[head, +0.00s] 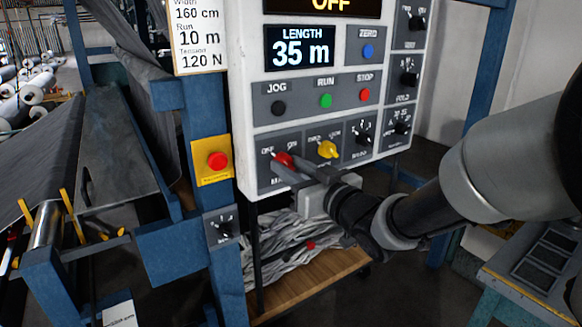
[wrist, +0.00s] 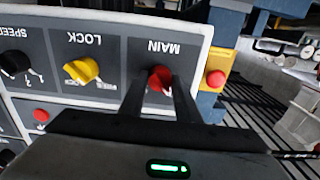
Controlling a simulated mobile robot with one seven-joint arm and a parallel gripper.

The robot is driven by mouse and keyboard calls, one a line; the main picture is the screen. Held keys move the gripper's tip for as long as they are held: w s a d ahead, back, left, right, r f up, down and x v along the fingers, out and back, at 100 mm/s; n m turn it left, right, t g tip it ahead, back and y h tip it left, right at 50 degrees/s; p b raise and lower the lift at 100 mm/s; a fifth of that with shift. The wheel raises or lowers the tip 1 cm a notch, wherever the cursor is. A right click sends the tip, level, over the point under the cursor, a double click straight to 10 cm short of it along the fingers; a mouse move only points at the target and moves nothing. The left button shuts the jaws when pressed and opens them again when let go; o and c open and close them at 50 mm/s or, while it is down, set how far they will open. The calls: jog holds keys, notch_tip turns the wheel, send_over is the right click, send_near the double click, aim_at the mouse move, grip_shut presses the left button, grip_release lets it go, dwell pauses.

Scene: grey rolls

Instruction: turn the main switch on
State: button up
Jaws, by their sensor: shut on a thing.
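The main switch is a red rotary knob (head: 284,160) at the lower left of the control panel (head: 240,110), with OFF and ON marked above it. In the wrist view the red knob (wrist: 160,79) shows upside down under the label MAIN. My gripper (head: 286,168) is at the knob from the lower right. Its two dark fingers (wrist: 160,88) stand either side of the knob and are shut on it. The fingers hide part of the knob, and I cannot tell its exact pointer position. The display at the panel's top reads OFF.
A yellow LOCK knob (head: 327,150) sits just right of the red knob. JOG, RUN and STOP buttons are above. A red emergency button on a yellow plate (head: 213,161) is to the left on the blue post. Grey fabric lies below the panel.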

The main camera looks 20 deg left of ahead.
jog(key=m+p, duration=0.3)
jog(key=m, duration=0.1)
jog(key=shift+r+m, duration=0.15)
jog(key=shift+m, duration=0.25)
jog(key=m+p, duration=0.3)
jog(key=m, duration=0.1)
jog(key=shift+m, duration=0.3)
jog(key=m+p, duration=0.4)
jog(key=m, duration=0.1)
jog(key=shift+m+p, duration=0.9)
jog(key=shift+m, duration=0.7)
jog(key=o, duration=1.1)
jog(key=shift+s+d+f, duration=0.1)
jog(key=shift+f, duration=0.1)
